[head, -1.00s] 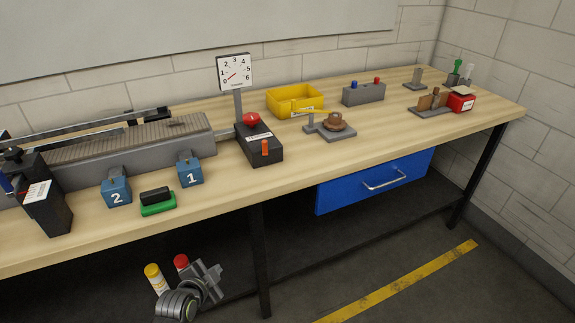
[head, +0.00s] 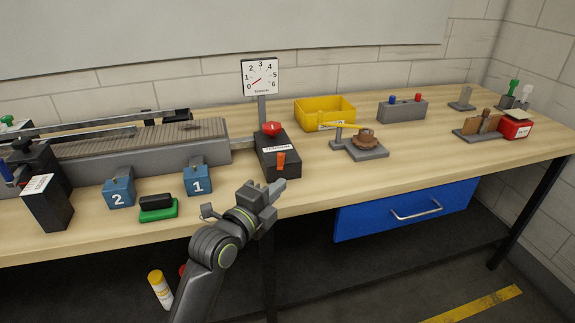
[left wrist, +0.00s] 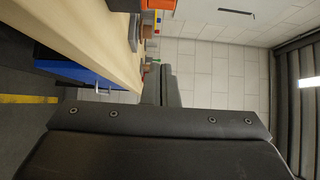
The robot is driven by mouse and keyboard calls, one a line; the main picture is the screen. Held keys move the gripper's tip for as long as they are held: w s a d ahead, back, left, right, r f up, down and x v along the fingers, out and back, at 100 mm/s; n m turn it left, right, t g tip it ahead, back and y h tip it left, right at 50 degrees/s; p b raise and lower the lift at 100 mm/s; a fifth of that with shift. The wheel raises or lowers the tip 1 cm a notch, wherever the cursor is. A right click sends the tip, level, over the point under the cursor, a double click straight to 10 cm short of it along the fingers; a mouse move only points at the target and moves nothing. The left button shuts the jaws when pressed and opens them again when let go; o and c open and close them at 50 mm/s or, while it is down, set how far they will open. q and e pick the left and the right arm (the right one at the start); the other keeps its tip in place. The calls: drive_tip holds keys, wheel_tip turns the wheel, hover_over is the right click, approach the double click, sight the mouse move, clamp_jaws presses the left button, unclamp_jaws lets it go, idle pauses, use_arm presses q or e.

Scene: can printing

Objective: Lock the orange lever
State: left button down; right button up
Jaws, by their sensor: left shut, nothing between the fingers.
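The orange lever (head: 281,160) stands upright on the front part of a black box (head: 284,174) near the table's front edge, in the head view. A red knob (head: 271,128) sits on the same box behind it, with a white label between. My left gripper (head: 279,188) is shut and empty. In the head view it appears just in front of and below the box, apart from the lever. The left wrist view shows my dark gripper body close up, with the table edge at upper left; the orange lever cannot be made out for sure there. My right gripper is not in view.
A dial gauge (head: 260,77) on a post stands behind the box. Blue blocks marked 1 (head: 197,178) and 2 (head: 118,188) and a green-based black block (head: 158,207) lie left. A yellow bin (head: 325,114) and a grey fixture (head: 366,148) stand right. A blue drawer (head: 407,208) hangs below.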

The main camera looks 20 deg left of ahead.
sight(281, 155)
use_arm(q)
drive_tip(key=shift+s, duration=0.1)
drive_tip(key=p+x, duration=0.1)
drive_tip(key=x, duration=0.9)
drive_tip(key=shift+p, duration=0.35)
drive_tip(key=a+p, duration=0.1)
drive_tip(key=a, duration=0.2)
drive_tip(key=shift+s+a, duration=0.1)
drive_tip(key=shift+a, duration=0.5)
drive_tip(key=shift+f, duration=0.1)
drive_tip(key=shift+s+a+b, duration=0.15)
drive_tip(key=shift+a+b, duration=0.05)
drive_tip(key=shift+b, duration=0.1)
